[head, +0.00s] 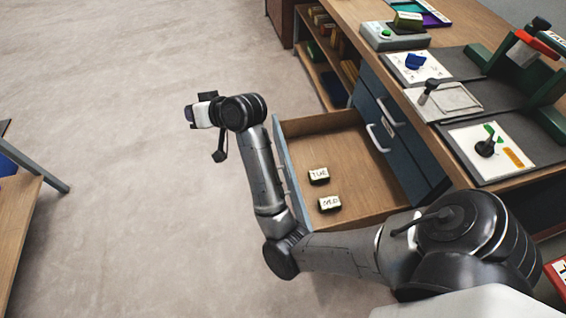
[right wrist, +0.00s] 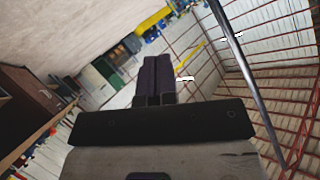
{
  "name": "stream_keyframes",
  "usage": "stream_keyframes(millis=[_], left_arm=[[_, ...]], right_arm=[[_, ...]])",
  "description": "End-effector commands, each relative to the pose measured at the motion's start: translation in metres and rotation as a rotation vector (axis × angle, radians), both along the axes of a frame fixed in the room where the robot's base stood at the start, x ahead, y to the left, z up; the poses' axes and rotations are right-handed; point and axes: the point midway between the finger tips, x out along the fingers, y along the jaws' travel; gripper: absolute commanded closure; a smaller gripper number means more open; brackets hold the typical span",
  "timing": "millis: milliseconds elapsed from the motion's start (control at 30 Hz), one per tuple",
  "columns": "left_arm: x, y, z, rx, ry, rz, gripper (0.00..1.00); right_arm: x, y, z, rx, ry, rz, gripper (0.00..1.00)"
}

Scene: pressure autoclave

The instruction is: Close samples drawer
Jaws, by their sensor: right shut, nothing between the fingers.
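The samples drawer (head: 352,155) is pulled open from the blue-grey cabinet under the bench. Two small dark blocks with white labels lie inside it, a TUE block (head: 319,176) and a second block (head: 329,203). My right arm reaches across the near end of the drawer and then along the outside of its front panel (head: 284,158), hiding part of both. My right gripper (head: 188,114) is out over the floor, left of the front panel and apart from it. In the right wrist view its dark fingers (right wrist: 154,80) are together and empty. My left gripper is out of view.
The bench top (head: 420,95) carries several boards and small devices. Other closed drawers with white handles (head: 379,138) are behind the open one. An open shelf (head: 328,62) stands beyond. A table (head: 18,205) is at far left. The floor between is clear.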

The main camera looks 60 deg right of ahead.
Motion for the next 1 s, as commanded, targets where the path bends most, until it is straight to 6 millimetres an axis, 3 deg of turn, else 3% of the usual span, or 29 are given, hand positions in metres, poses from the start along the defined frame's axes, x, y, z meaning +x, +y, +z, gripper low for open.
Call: stream_keyframes(millis=[33,133,233,333,433,500,700,900,1000], left_arm=[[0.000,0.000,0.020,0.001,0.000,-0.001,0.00],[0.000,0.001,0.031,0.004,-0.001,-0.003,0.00],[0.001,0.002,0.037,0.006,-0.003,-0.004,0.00],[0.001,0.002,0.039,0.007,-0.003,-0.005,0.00],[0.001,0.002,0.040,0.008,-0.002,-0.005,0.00],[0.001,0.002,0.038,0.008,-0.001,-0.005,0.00],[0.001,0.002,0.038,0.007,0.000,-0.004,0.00],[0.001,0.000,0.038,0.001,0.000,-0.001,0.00],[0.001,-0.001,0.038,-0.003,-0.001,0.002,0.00]], right_arm=[[0.029,-0.008,0.036,0.121,-0.091,-0.011,1.00],[0.072,-0.028,0.063,0.364,-0.279,-0.068,1.00],[0.100,-0.049,0.069,0.590,-0.433,-0.169,1.00],[0.117,-0.072,0.054,0.804,-0.553,-0.310,1.00],[0.124,-0.095,0.019,0.998,-0.639,-0.493,1.00],[0.122,-0.109,-0.017,1.114,-0.681,-0.644,1.00],[0.097,-0.135,-0.119,1.359,-0.767,-1.142,1.00],[0.049,-0.128,-0.210,1.439,-0.798,-1.688,1.00],[0.021,-0.114,-0.240,1.414,-0.806,-1.953,1.00]])
